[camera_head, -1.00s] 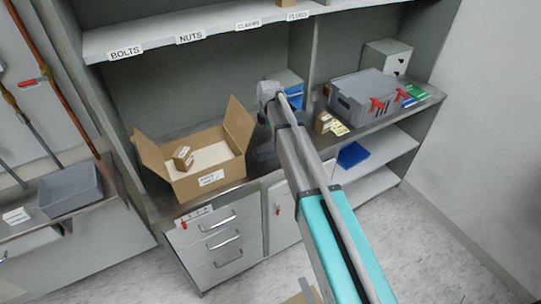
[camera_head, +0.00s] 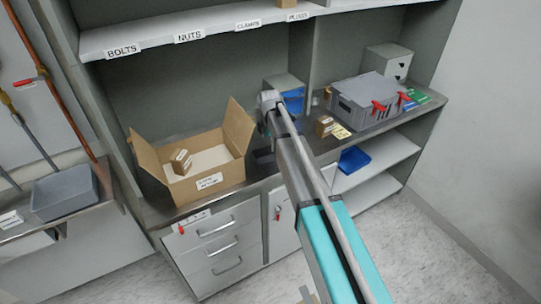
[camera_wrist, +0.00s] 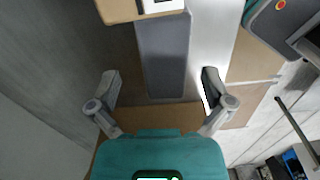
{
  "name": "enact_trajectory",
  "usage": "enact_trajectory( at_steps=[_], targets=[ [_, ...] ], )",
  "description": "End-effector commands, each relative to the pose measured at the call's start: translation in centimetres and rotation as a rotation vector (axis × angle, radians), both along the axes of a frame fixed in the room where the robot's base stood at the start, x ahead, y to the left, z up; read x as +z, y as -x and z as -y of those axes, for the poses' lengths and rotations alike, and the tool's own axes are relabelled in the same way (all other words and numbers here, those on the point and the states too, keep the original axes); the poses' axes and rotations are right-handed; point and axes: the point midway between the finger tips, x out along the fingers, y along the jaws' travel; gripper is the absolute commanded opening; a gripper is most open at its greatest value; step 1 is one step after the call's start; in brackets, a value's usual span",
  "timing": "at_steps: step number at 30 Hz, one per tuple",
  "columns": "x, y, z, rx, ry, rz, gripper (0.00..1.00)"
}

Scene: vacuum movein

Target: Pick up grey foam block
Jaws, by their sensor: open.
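In the wrist view, a dark grey slab (camera_wrist: 164,58), which looks like the grey foam block, lies lengthwise between the two fingers of my gripper (camera_wrist: 160,88). The fingers are spread wide with a gap on each side of the slab, and I see no contact. The height of the fingers above it is hard to tell. In the head view, my arm reaches over the counter to the right of the open cardboard box (camera_head: 212,182). There the fingers are mostly hidden by my arm, and I cannot make out the block clearly.
A small carton with a white label (camera_wrist: 120,10) adjoins the slab's far end. In the head view, a grey crate with red latches (camera_head: 352,105) stands right of my arm, near a small carton (camera_head: 323,126). A labelled shelf (camera_head: 165,38) hangs above the counter.

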Motion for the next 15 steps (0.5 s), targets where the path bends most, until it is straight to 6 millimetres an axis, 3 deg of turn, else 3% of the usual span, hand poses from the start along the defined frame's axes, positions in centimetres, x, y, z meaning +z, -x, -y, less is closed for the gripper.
enact_trajectory(
  at_steps=[15],
  targets=[
    [-3.6, 0.4, 0.0, 0.0, 0.0, 0.0, 1.0]
  ],
)
